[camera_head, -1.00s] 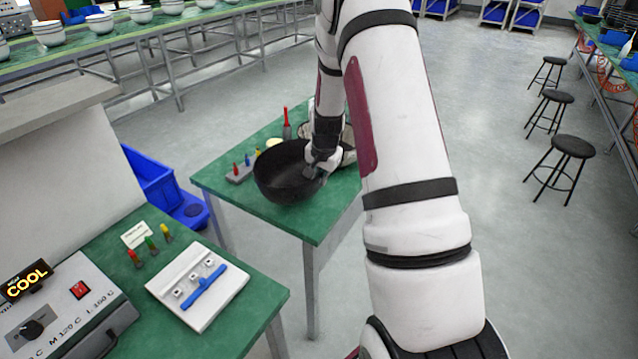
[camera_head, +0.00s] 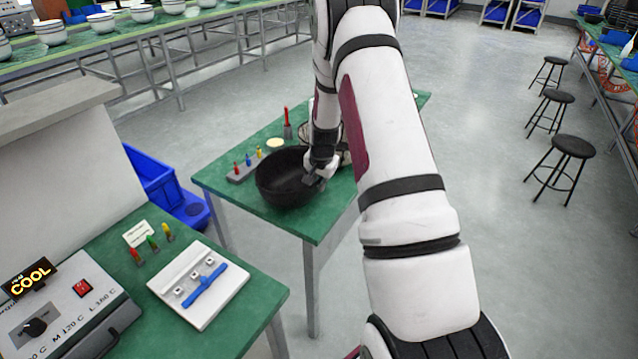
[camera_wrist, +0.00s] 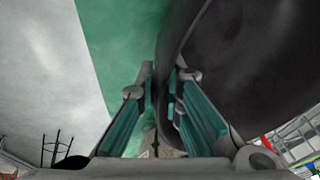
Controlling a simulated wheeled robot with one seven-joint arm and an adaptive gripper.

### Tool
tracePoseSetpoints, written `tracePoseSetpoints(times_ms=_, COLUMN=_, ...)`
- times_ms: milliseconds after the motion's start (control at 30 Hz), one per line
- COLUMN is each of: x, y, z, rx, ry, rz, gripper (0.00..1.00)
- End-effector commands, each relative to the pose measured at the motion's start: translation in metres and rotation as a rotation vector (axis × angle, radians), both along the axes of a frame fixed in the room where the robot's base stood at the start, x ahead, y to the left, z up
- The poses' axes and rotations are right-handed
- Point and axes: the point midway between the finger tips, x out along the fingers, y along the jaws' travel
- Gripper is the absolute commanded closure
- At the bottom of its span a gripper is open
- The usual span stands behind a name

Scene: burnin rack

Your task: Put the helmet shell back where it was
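The helmet shell (camera_head: 284,188) is a black bowl-like shell, open side up, at the front of the small green table (camera_head: 318,226). My gripper (camera_head: 313,179) is at its right rim, pointing down. In the wrist view the shell (camera_wrist: 252,62) fills the upper right, and its wall passes between my two fingers (camera_wrist: 164,78), which are closed in on it. I cannot tell whether the shell's underside touches the table. Another pale, round item (camera_head: 340,152) behind my gripper is mostly hidden.
A grey block with coloured pegs (camera_head: 243,172), a red-handled tool (camera_head: 287,124) and a yellowish disc (camera_head: 275,143) stand behind the shell. A nearer green bench holds a white fixture (camera_head: 200,285) and a heater box (camera_head: 65,310). Blue bins (camera_head: 160,180) stand left; stools (camera_head: 572,147) right.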

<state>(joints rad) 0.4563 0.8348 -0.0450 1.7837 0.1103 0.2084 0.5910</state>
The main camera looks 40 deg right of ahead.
Motion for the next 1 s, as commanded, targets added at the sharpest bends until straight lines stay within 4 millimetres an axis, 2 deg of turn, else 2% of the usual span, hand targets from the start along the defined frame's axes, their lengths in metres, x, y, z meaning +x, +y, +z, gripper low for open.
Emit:
tracePoseSetpoints(times_ms=333, x=0.0, y=0.0, z=0.001, rx=0.0, ry=-0.001, rz=0.0, gripper=0.75)
tracePoseSetpoints(times_ms=467, x=-0.001, y=0.0, z=0.009, rx=-0.001, ry=-0.003, rz=0.0, gripper=0.75)
tracePoseSetpoints(times_ms=1000, x=-0.026, y=0.015, z=0.1, rx=-0.002, ry=-0.003, rz=0.0, gripper=0.75)
